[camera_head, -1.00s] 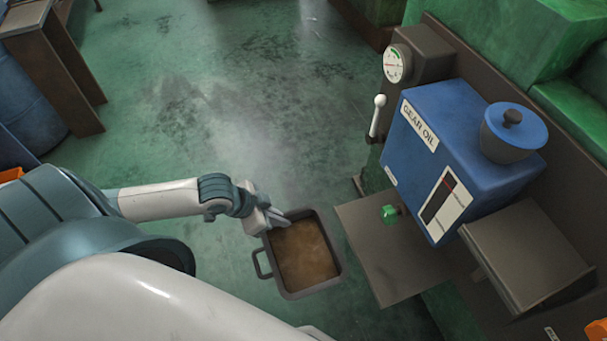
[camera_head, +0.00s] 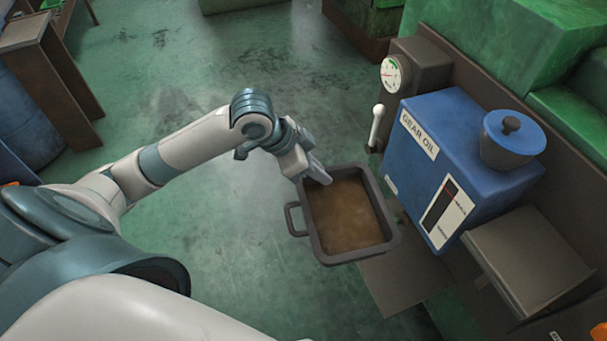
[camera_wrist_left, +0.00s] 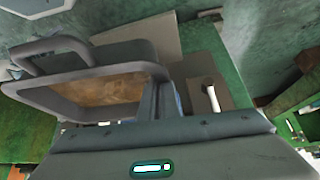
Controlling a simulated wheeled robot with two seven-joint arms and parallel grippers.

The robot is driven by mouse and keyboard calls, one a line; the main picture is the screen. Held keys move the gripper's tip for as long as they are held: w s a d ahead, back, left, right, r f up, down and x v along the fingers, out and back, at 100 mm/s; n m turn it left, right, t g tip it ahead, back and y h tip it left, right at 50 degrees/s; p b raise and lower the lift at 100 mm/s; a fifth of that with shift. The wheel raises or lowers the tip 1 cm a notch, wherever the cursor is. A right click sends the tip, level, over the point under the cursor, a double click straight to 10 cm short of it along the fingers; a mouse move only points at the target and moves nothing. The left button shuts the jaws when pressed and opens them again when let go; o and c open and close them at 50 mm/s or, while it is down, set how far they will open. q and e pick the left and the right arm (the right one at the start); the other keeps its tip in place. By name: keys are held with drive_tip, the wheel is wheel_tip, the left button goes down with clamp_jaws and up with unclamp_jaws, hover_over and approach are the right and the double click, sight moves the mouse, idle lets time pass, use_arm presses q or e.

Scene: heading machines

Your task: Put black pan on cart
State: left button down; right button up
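The black pan (camera_head: 347,218) is a dark rectangular pan with a brown inside and a loop handle on its left side. In the head view it is held up in front of the blue gear oil machine and hides part of the brown shelf. My left gripper (camera_head: 318,176) is shut on the pan's upper left rim. The pan also shows in the left wrist view (camera_wrist_left: 95,92), beside the gripper fingers (camera_wrist_left: 160,100). I cannot make out a cart. My right gripper is not in view.
The blue gear oil machine (camera_head: 440,160) stands right of the pan, with a white-knobbed lever (camera_head: 376,125) and a gauge (camera_head: 392,75). The brown shelf (camera_head: 405,285) juts out below the pan. Open green floor (camera_head: 210,240) lies to the left.

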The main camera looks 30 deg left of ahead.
use_arm(q)
wheel_tip(320, 180, up, 8)
drive_tip(key=d+m, duration=0.1)
drive_tip(key=shift+d+r+m+g+h, duration=0.15)
drive_tip(key=shift+d+m+g+h, duration=0.15)
drive_tip(key=shift+d+g, duration=0.1)
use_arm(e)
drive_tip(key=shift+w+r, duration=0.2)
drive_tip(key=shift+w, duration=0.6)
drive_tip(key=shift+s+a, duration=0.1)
